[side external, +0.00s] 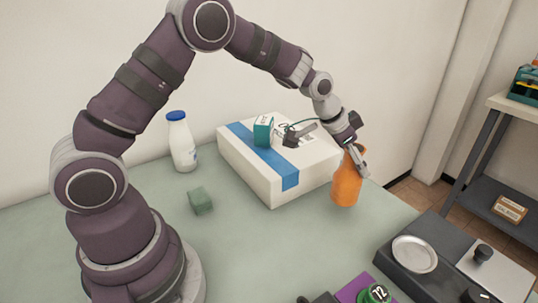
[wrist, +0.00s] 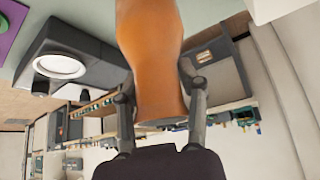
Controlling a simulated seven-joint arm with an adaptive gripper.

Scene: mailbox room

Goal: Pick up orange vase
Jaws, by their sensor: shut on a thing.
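The orange vase (side external: 347,187) is at the right end of the white box in the side external view, near the table's edge. It looks nearly upright, and I cannot tell whether its base touches the table. My gripper (side external: 358,163) is at its upper part, shut on it. In the wrist view the vase (wrist: 152,65) fills the upper middle, and the two fingers of my gripper (wrist: 160,115) stand on either side of its narrower neck. The fingers hide part of the neck in the side external view.
A white box (side external: 240,160) with a blue stripe stands beside the vase, with a small teal carton (side external: 263,131) on top. A white bottle (side external: 181,142) and a green block (side external: 200,201) are to the left. A dark scale with a round plate (side external: 414,254) is at the front right.

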